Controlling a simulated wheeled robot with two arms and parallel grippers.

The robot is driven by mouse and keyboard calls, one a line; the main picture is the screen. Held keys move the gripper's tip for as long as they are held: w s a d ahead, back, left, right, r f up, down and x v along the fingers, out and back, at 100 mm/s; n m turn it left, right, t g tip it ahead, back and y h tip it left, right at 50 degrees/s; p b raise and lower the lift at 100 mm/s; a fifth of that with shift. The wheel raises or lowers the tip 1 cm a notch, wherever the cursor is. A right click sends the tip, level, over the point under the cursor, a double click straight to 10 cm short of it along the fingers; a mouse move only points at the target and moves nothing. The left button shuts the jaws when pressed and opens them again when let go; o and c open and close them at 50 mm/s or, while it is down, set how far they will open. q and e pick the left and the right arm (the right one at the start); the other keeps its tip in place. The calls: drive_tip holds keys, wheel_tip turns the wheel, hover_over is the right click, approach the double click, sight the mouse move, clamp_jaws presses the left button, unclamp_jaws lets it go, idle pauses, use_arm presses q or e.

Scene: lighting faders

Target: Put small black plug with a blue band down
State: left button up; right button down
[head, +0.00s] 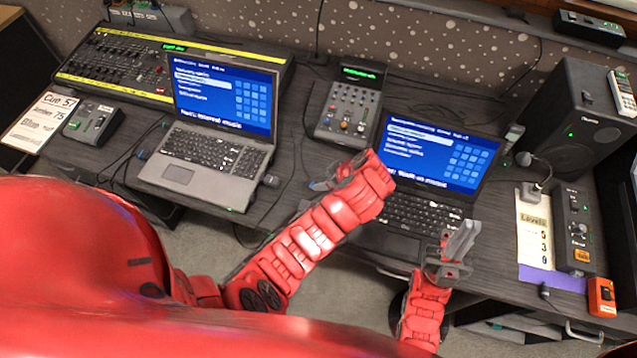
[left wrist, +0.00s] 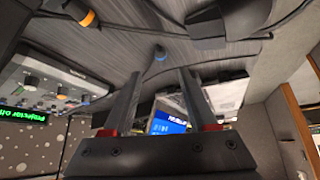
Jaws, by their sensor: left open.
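In the head view my left gripper (head: 325,182) is over the desk between the two laptops. My right gripper (head: 458,243) is near the right laptop's front edge; its jaw gap is unclear.
A left laptop (head: 225,155), a small mixer (head: 350,105) and a right laptop (head: 415,212) stand around the left gripper. Another plug with an orange band (left wrist: 86,18) lies near the mixer. Loose black cables cross the desk. A speaker (head: 575,120) stands at right.

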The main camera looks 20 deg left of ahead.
use_arm(q)
drive_tip(key=p+v, duration=0.4)
drive_tip(key=v, duration=0.2)
drive_tip(key=shift+a+p, duration=0.1)
drive_tip(key=shift+p, duration=0.3)
drive_tip(key=shift+f, duration=0.1)
